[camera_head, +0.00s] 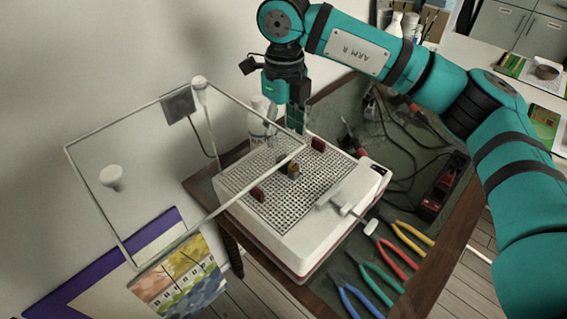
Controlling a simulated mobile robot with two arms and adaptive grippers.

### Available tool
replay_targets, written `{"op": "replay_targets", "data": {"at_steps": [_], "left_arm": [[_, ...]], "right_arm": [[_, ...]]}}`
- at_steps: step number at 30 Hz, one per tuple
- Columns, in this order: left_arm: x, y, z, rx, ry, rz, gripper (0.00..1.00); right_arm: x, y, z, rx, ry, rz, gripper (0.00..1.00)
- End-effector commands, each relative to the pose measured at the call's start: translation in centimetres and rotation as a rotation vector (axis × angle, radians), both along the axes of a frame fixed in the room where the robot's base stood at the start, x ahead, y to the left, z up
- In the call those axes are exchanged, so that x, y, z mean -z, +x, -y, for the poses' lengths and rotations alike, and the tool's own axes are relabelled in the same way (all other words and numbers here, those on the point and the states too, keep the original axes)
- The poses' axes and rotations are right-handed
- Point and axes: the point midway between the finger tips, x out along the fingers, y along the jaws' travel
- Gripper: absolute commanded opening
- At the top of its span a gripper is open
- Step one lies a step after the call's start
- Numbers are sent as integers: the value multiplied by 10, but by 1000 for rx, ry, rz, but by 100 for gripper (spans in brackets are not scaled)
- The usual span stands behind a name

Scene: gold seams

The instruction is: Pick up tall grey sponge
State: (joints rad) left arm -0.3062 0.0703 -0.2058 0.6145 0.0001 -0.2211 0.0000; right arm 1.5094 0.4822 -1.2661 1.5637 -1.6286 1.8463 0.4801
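I cannot clearly make out a tall grey sponge. A small block with a grey side and an orange-brown side (293,169) stands near the middle of the perforated white plate (270,208). A darker greyish piece (281,158) shows just behind it, too small to identify. Dark red blocks stand at the plate's back right (318,144) and left front (257,194). My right gripper (285,130) points down over the back of the plate, behind the grey and orange block. Its fingers are seen edge-on, so their opening is unclear. My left gripper is out of view.
A transparent lid (184,165) stands open at the left of the white device. Several coloured pliers (382,276) lie in front at the right. Cables and a red-black tool (432,205) lie on the right side.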

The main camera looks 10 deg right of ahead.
Motion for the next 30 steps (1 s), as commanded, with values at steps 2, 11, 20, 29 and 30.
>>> {"op": "replay_targets", "data": {"at_steps": [2,11,20,29,30], "left_arm": [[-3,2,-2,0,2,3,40],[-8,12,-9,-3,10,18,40],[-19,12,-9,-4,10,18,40],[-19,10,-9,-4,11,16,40],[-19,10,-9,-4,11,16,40]], "right_arm": [[15,-1,0,0,-1,-4,52],[42,0,1,0,-1,-2,52],[82,3,2,1,-1,-1,52],[90,3,2,0,1,1,52],[90,3,2,0,1,1,51]]}}
